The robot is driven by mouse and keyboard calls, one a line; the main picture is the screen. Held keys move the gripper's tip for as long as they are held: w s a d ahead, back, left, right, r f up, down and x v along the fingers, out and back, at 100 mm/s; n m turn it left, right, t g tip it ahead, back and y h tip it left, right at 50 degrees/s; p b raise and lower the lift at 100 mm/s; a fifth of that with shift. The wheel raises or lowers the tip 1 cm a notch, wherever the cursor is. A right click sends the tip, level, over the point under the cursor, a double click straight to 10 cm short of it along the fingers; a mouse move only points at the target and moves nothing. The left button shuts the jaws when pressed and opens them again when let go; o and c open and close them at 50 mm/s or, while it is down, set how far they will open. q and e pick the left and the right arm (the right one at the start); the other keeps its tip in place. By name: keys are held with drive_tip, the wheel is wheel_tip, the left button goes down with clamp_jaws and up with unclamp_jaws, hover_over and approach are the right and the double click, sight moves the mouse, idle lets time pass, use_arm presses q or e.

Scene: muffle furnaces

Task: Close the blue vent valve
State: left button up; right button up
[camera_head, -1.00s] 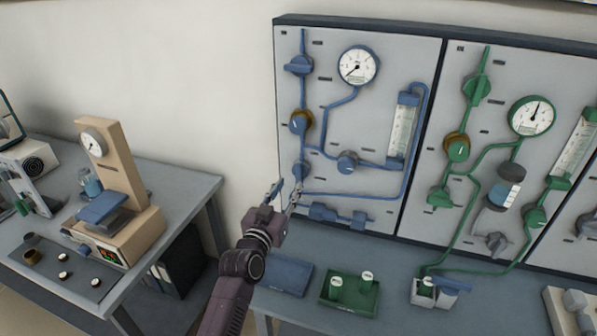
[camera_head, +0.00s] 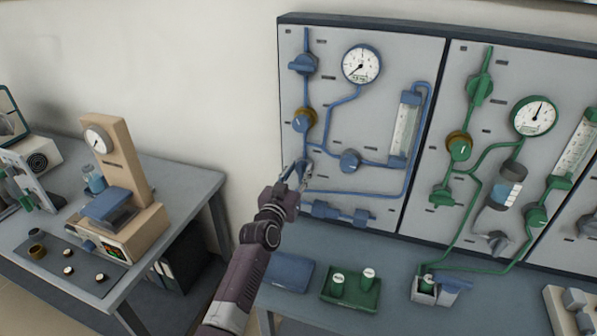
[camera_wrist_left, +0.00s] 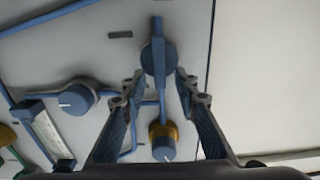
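The blue valve low on the left edge of the blue panel, taken as the vent valve, is partly hidden by my left gripper in the head view. In the left wrist view the blue valve (camera_wrist_left: 158,58) shows a round body with a bar handle that looks in line with its vertical pipe. My left gripper (camera_head: 296,172) is at this valve; the wrist view shows its two fingers (camera_wrist_left: 160,82) apart, one on each side of the valve's near end. I cannot tell whether they touch it. My right gripper is not in view.
A brass-collared blue knob (camera_head: 303,121) sits above, and another blue knob (camera_head: 349,160) sits to the right. A horizontal blue valve (camera_head: 325,210) lies below. A beige instrument (camera_head: 122,170) stands left.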

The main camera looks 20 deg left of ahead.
use_arm(q)
drive_tip(key=shift+c, duration=0.6)
clamp_jaws()
drive_tip(key=shift+a+n, duration=0.1)
drive_tip(key=shift+n, duration=0.2)
drive_tip(key=n, duration=0.2)
drive_tip(key=shift+a+n, duration=0.25)
drive_tip(key=shift+n, duration=0.05)
drive_tip(key=n, duration=0.3)
drive_tip(key=f+n, duration=0.1)
drive_tip(key=n, duration=0.2)
drive_tip(key=a+n+b, duration=0.1)
drive_tip(key=n, duration=0.3)
drive_tip(key=shift+a+f, duration=0.1)
drive_tip(key=shift+f, duration=0.05)
drive_tip(key=shift+a+f+n, duration=0.1)
drive_tip(key=shift+f+n, duration=0.1)
drive_tip(key=shift+n, duration=0.95)
drive_tip(key=shift+f+n, duration=0.2)
drive_tip(key=shift+n, duration=0.95)
